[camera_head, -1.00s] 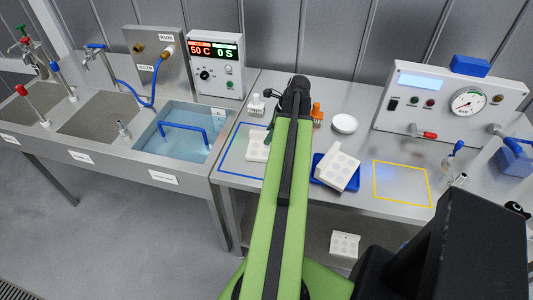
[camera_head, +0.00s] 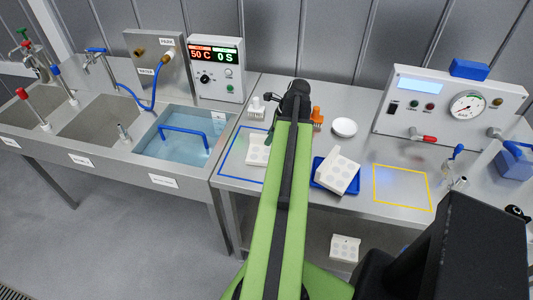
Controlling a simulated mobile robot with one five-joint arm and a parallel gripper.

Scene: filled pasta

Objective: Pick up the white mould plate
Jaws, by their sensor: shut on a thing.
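A white mould plate (camera_head: 257,152) with round hollows lies in the blue outlined area, left of my arm. Its right side is hidden behind my green arm. A dark part of my gripper (camera_head: 269,138) shows at its upper right edge, and my gripper is shut on this plate. Most of the jaws are hidden behind my arm, so the exact hold does not show. A second white plate (camera_head: 339,174) with round hollows sits askew over a blue tray (camera_head: 322,187) right of my arm. I cannot tell whether the first plate is off the table.
A third white plate (camera_head: 345,247) lies on the lower shelf. A white stamp (camera_head: 256,108), an orange stamp (camera_head: 317,118) and a white dish (camera_head: 344,127) stand behind. A water basin (camera_head: 180,145) is at left. The yellow outlined area (camera_head: 402,187) is empty. A gauge panel (camera_head: 450,103) stands at back right.

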